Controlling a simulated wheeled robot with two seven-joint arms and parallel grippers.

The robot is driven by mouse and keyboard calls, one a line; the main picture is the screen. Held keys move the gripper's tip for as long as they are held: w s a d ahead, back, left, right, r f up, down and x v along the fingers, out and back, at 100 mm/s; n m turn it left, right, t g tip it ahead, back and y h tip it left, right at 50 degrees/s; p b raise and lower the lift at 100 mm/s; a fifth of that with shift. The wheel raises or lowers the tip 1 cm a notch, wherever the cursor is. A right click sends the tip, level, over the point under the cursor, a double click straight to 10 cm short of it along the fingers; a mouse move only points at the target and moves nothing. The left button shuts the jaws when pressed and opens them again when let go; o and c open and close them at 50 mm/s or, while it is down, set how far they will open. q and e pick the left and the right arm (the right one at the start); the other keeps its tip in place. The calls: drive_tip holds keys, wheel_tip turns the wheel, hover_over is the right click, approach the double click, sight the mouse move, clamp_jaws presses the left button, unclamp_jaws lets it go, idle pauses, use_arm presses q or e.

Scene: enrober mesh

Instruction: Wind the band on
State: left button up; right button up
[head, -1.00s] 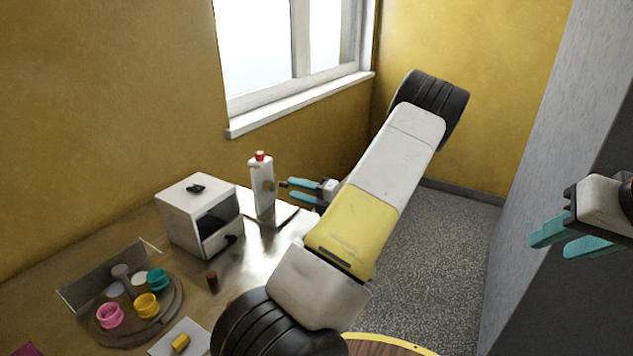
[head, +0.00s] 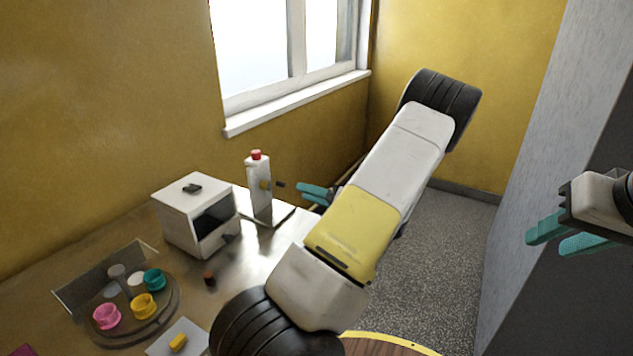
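A slim white stand (head: 259,189) with a red cap (head: 256,154) stands upright at the back of the table. A small brown-and-dark crank (head: 268,185) sticks out from its right side. My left gripper (head: 301,191) is just right of the crank's dark tip. Its teal fingers are apart with nothing seen between them, and a gap shows between them and the crank. My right gripper (head: 541,237) is at the far right, open and empty, away from the table. I cannot make out a band or mesh.
A white box (head: 178,217) with a dark front window stands left of the stand. A round tray (head: 172,311) holds pink, yellow and teal cups. A small brown cylinder (head: 209,279) and a white pad (head: 165,343) with a yellow piece lie near. My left arm covers the table's right side.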

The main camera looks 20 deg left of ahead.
sight(271, 187)
use_arm(q)
drive_tip(key=n, duration=0.4)
drive_tip(key=shift+n, duration=0.3)
drive_tip(key=n, duration=0.6)
drive_tip(key=shift+n, duration=0.3)
drive_tip(key=n, duration=1.7)
drive_tip(key=shift+n, duration=0.4)
drive_tip(key=n, duration=0.9)
drive_tip(key=shift+n, duration=0.4)
drive_tip(key=shift+w+a, duration=0.15)
drive_tip(key=shift+a, duration=1.85)
drive_tip(key=shift+w+a, duration=0.15)
drive_tip(key=shift+a, duration=1.8)
